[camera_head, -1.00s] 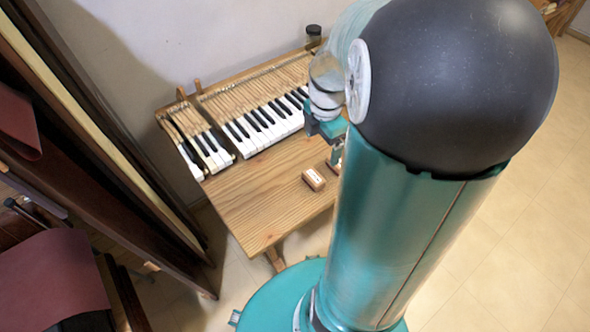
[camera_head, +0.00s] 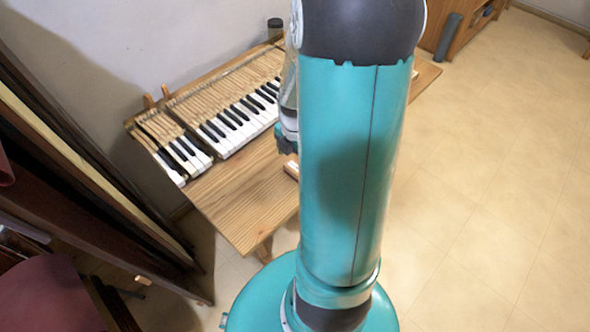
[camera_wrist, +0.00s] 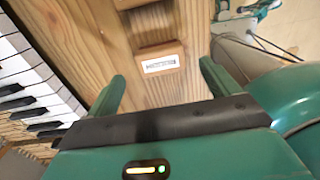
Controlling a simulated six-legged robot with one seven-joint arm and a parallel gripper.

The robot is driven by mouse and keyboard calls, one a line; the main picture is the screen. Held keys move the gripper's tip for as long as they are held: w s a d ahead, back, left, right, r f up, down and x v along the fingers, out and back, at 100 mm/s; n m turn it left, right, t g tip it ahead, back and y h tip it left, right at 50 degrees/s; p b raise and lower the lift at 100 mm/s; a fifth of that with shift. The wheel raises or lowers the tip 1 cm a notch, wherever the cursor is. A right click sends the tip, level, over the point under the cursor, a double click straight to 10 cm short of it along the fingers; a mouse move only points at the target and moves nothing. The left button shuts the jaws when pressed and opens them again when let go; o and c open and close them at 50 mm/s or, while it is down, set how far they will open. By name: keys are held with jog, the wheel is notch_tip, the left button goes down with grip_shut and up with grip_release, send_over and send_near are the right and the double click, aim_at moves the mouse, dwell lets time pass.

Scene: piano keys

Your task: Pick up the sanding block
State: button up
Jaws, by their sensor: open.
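A small wooden block with a white printed label, likely the sanding block (camera_wrist: 160,66), lies on the wooden table in the wrist view. My gripper (camera_wrist: 162,71) is open and empty. Its two green fingers point toward the labelled block, one on either side in the picture, apart from it. In the head view my gripper is mostly hidden behind my arm, and only a sliver of a block (camera_head: 291,169) shows beside the arm.
Piano keys (camera_head: 240,120) line the back of the table (camera_head: 240,205) and also show at left in the wrist view. The table's front left is clear. Dark tall panels (camera_head: 90,200) stand at left.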

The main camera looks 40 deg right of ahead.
aim_at(296, 167)
notch_tip(296, 167, down, 5)
jog(key=shift+r, duration=0.1)
jog(key=c, duration=1.1)
jog(key=shift+o, duration=0.2)
jog(key=shift+r, duration=0.15)
jog(key=shift+r, duration=0.55)
jog(key=s+d+r, duration=0.3)
jog(key=s+r, duration=0.8)
jog(key=s, duration=0.2)
jog(key=shift+s+r, duration=0.35)
jog(key=shift+s, duration=0.05)
